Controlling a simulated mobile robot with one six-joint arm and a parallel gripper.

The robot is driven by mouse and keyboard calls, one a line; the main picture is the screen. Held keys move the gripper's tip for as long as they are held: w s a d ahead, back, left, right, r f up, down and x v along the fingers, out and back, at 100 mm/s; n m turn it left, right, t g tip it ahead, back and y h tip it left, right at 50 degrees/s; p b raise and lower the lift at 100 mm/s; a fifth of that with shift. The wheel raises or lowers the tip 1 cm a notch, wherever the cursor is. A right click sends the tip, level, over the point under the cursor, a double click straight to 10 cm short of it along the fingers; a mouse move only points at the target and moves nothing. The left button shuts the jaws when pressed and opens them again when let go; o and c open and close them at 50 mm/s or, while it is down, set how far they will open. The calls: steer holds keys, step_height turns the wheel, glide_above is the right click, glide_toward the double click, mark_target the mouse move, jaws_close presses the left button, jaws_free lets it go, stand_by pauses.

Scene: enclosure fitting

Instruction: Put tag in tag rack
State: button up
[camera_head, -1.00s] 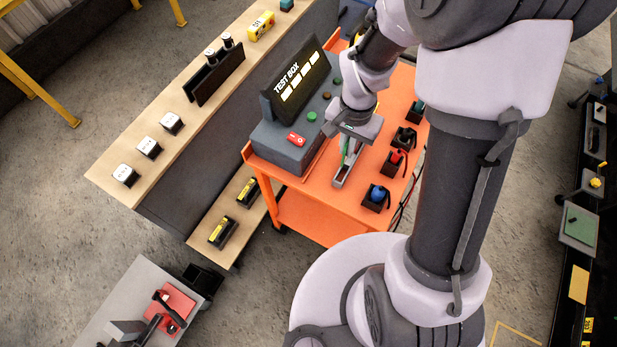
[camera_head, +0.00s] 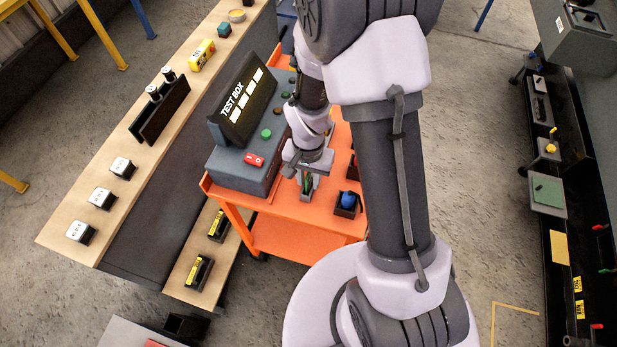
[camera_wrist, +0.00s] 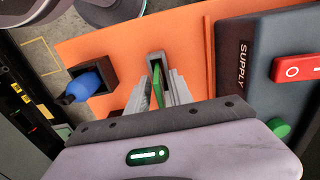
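The tag is a thin green piece (camera_wrist: 157,88), seen nearly edge-on between the fingers of my gripper (camera_wrist: 158,92) in the wrist view. The fingers look closed on it. It also shows as a green sliver under my gripper (camera_head: 307,177) in the head view. The tag rack is a narrow grey open-topped holder (camera_wrist: 154,56) on the orange cart, directly beyond the fingertips; in the head view it shows just below them (camera_head: 306,196). The tag's far end lines up with the rack's slot. The fingers hide how deep it sits.
The orange cart top (camera_head: 277,206) carries the dark test box (camera_head: 238,163) to the rack's left. A dark holder with a blue item (camera_head: 347,203) stands to its right, with another holder behind. A wooden bench (camera_head: 65,215) is farther left.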

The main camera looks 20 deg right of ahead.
step_height(320, 180, up, 19)
steer(key=t+p, duration=0.1)
steer(key=p, duration=0.4)
steer(key=s+a+r+n+t+y, duration=0.1)
steer(key=s+a+r+t, duration=0.1)
steer(key=s+r, duration=0.4)
steer(key=s+a+r+n+t+y, duration=0.1)
steer(key=s+a+r+t, duration=0.1)
steer(key=s+r, duration=0.4)
step_height(320, 180, up, 4)
steer(key=shift+s+f+n+t, duration=0.2)
steer(key=shift+s+n+t, duration=0.2)
